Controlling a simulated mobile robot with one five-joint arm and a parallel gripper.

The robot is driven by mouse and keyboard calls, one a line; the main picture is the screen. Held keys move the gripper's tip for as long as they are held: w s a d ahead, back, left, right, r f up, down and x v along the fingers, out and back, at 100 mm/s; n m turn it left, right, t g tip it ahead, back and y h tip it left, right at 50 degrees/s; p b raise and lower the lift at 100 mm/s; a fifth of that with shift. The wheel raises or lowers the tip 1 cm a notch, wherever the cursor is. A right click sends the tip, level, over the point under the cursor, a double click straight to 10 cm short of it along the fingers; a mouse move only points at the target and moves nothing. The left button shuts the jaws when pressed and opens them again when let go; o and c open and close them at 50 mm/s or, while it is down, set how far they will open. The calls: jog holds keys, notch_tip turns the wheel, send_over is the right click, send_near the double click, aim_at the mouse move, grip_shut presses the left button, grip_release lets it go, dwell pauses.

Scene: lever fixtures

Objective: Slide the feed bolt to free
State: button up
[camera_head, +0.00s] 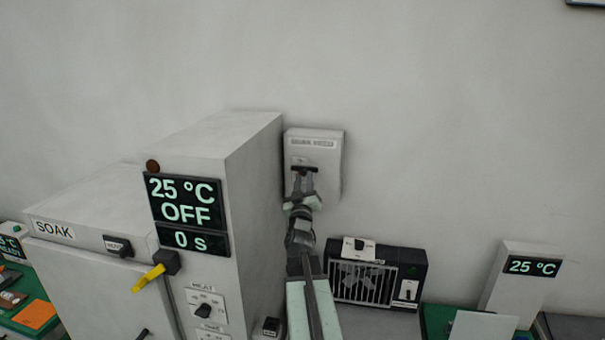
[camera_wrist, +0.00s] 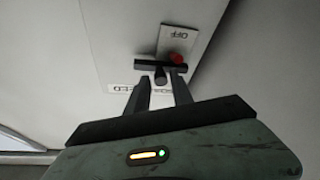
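A pale box (camera_head: 330,160) is mounted on the wall, with a small label plate near its top. A dark crossbar (camera_head: 304,169) with a red spot sits on its face. In the wrist view there is a dark bar (camera_wrist: 148,65) with a short round knob (camera_wrist: 160,77), a red button-like tip (camera_wrist: 178,59), and a plate marked OFF (camera_wrist: 180,38), seen upside down. A partly covered label there seems to end in "ED". My gripper (camera_head: 303,184) is raised in front of the box. In the wrist view my gripper (camera_wrist: 162,82) has its fingers apart, one on each side of the knob; contact is unclear.
A tall grey cabinet (camera_head: 255,190) with a 25 °C / OFF display stands close left of my arm. A yellow lever (camera_head: 148,278) projects from its front. A black grilled unit (camera_head: 375,275) stands below right. The wall right of the box is clear.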

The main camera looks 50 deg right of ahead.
jog(key=shift+x, duration=1)
jog(key=shift+a, duration=0.1)
grip_shut()
dwell(0.5)
